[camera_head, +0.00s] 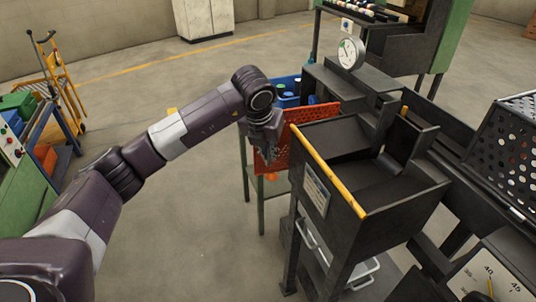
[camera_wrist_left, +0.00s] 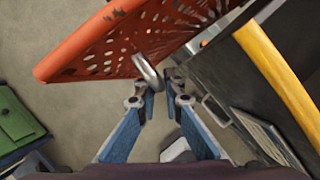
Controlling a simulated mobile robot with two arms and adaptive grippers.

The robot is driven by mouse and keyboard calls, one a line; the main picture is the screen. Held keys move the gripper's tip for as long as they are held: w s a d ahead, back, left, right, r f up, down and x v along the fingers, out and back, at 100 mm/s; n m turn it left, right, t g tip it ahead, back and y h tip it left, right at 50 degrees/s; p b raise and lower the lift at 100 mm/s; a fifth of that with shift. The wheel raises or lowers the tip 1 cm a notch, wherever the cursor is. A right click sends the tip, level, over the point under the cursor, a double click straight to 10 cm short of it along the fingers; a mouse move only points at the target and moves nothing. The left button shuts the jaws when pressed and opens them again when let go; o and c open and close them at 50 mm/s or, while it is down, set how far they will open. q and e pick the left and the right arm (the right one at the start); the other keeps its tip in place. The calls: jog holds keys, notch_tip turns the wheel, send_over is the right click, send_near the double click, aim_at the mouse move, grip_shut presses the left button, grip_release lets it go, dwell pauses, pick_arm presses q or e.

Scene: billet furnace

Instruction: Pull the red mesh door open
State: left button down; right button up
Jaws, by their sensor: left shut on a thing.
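The red mesh door (camera_head: 301,134) stands at the left side of the dark metal machine, behind its yellow-edged box. In the left wrist view the perforated red door (camera_wrist_left: 120,40) fills the top, at an angle to the dark box. A grey metal handle (camera_wrist_left: 147,72) sticks out from its lower edge. My left gripper (camera_head: 266,152) is at the door's left end in the head view. In the wrist view its blue fingers (camera_wrist_left: 162,92) are shut on the handle; the exact contact is partly hidden. My right gripper is not in view.
The dark box with a yellow bar (camera_head: 325,169) stands close right of the door. A blue bin (camera_head: 288,86) with bottles sits behind on a green-legged stand. A perforated dark guard (camera_head: 505,150) is at right. Open floor (camera_head: 190,230) lies left of the machine.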

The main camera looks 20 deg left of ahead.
pick_arm(q)
jog(key=shift+d+r, duration=0.1)
jog(key=shift+d, duration=0.05)
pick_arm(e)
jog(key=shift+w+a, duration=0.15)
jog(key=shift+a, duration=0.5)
pick_arm(q)
jog(key=c, duration=2)
grip_release()
jog(key=shift+d, duration=0.1)
jog(key=shift+c, duration=0.2)
jog(key=v, duration=1.2)
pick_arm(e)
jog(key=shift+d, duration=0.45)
pick_arm(q)
jog(key=shift+s, duration=0.15)
